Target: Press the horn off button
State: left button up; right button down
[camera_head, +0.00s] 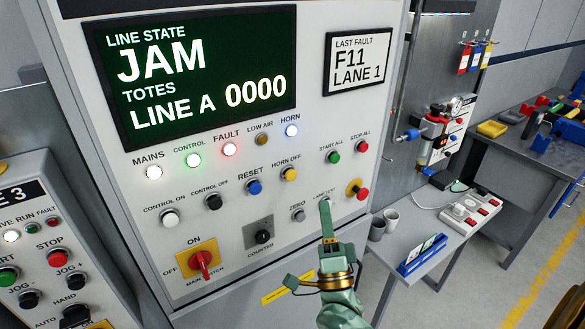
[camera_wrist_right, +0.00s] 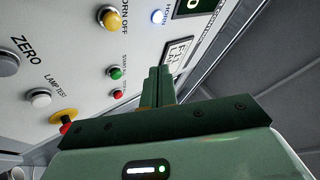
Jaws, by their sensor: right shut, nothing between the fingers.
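The yellow horn off button (camera_head: 289,174) sits on the panel under its label, right of the blue reset button. It also shows in the right wrist view (camera_wrist_right: 110,18) at the top. My right gripper (camera_head: 327,215) is shut and empty, pointing up in front of the panel's lower right, below and right of the horn off button. Its tips overlap the lamp test button's lower edge in the head view; I cannot tell whether they touch the panel. In the wrist view the closed fingers (camera_wrist_right: 157,78) are apart from the yellow button. My left gripper is not in view.
Nearby are the white horn lamp (camera_head: 292,131), lit, the green start all button (camera_head: 334,158), the red stop all button (camera_head: 362,146), and a red emergency knob on yellow (camera_head: 357,190). A side table (camera_head: 450,235) with cups and a power strip stands right.

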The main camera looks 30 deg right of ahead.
aim_at(293, 173)
jog(key=shift+w+h, duration=0.1)
jog(key=shift+h, duration=0.2)
jog(key=w+b, duration=0.3)
jog(key=w, duration=0.5)
jog(key=shift+w+a, duration=0.35)
dwell(1.9)
jog(key=shift+w, duration=0.4)
jog(key=shift+w+a+b, duration=0.1)
jog(key=shift+w+b, duration=0.4)
jog(key=shift+w, duration=0.25)
dwell(0.8)
jog(key=shift+s+r, duration=0.1)
jog(key=shift+s+p, duration=0.65)
jog(key=shift+s, duration=0.45)
